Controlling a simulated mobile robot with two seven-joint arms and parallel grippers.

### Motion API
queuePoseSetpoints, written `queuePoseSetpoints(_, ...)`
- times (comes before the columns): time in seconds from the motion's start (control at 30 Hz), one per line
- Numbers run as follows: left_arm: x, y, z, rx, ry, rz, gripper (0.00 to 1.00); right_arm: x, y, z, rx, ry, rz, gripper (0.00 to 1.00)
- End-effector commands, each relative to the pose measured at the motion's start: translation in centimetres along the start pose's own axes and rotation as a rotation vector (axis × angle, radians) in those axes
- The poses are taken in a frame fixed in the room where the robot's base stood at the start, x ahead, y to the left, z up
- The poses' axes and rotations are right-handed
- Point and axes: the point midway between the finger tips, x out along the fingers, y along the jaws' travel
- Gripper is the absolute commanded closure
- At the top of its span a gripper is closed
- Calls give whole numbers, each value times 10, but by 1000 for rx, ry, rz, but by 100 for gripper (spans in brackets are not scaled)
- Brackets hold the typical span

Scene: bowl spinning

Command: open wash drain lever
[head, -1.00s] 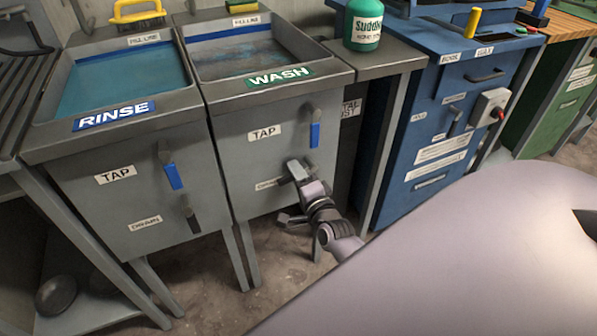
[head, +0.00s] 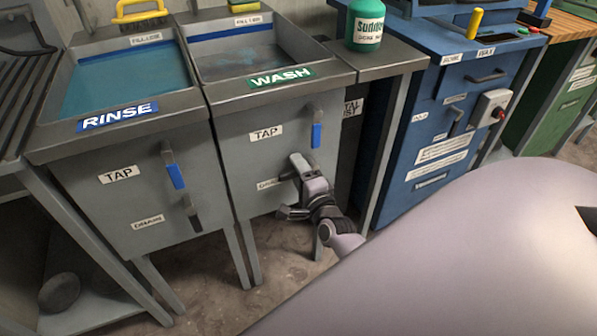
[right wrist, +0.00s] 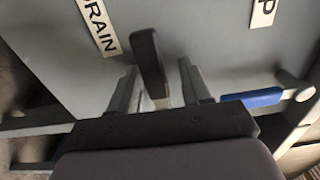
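The grey wash basin (head: 232,93) has a green WASH sign and a TAP lever with a blue end (head: 316,132) hanging down. Its drain lever is mostly hidden behind my right gripper (head: 298,178) in the head view. In the right wrist view, the dark drain lever (right wrist: 149,62) stands between the two fingers of my right gripper (right wrist: 160,85), beside the DRAIN label (right wrist: 98,26). The fingers are apart, with a gap visible on each side of the lever. My left gripper is not in view.
The rinse basin (head: 118,121) stands to the left with its own tap lever (head: 172,168) and drain lever (head: 191,212). A green soap bottle (head: 366,25) sits on the ledge at right. A blue cabinet (head: 425,120) stands further right. Floor shows below the basins.

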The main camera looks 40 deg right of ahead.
Motion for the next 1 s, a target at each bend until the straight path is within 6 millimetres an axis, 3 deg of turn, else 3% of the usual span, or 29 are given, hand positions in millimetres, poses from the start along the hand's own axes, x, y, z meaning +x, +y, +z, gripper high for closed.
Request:
queuePoseSetpoints(0.37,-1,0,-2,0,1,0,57,-6,2,0,-6,-2,6,51)
queuePoseSetpoints(0.8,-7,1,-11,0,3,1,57,-62,1,0,-4,-1,5,51)
queuePoseSetpoints(1.0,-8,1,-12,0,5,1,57,-72,1,0,-3,-1,2,51)
